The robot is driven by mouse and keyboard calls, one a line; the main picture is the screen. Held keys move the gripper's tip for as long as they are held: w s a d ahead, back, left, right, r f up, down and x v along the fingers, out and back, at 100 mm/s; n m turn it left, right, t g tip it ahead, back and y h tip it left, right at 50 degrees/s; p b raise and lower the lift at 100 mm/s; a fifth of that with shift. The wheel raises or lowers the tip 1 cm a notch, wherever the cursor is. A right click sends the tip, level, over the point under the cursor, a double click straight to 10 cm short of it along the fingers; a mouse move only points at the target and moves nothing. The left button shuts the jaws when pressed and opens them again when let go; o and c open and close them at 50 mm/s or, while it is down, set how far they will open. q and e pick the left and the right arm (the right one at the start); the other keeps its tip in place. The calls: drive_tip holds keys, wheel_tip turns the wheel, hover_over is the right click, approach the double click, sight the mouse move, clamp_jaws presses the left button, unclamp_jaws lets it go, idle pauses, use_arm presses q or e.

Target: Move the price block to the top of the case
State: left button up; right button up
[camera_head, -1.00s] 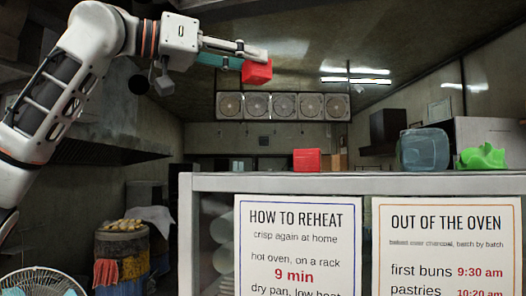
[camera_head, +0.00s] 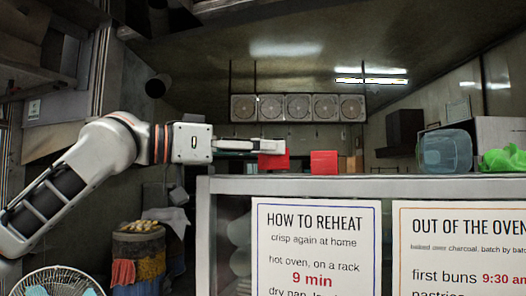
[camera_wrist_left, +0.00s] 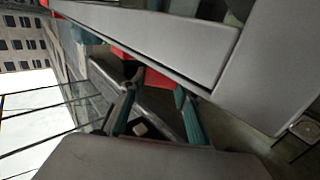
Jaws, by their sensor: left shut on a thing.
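My left gripper (camera_head: 268,147) reaches in level from the left over the left end of the case (camera_head: 370,186). It is shut on a red block (camera_head: 272,162), which shows just under the fingertips. The block is low over the case top; I cannot tell whether it touches. A second, similar red block (camera_head: 323,162) stands on the case top just to the right, with a small gap in the picture. In the left wrist view the held red block (camera_wrist_left: 158,79) shows between the teal fingers, partly hidden by grey case framing. My right gripper is not in view.
A clear blue tub (camera_head: 446,150) and a crumpled green thing (camera_head: 504,159) are on the right of the case top. The top between the second block and the tub looks free. Posters (camera_head: 316,245) hang on the case front. A fan (camera_head: 62,282) is lower left.

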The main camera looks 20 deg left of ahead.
use_arm(q)
drive_tip(key=shift+f, duration=0.25)
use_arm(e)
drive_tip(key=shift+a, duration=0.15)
use_arm(q)
drive_tip(key=shift+f, duration=0.15)
drive_tip(key=o, duration=1.2)
drive_tip(key=shift+f, duration=0.1)
drive_tip(key=shift+r, duration=0.35)
drive_tip(key=b+v, duration=0.1)
drive_tip(key=v, duration=1.1)
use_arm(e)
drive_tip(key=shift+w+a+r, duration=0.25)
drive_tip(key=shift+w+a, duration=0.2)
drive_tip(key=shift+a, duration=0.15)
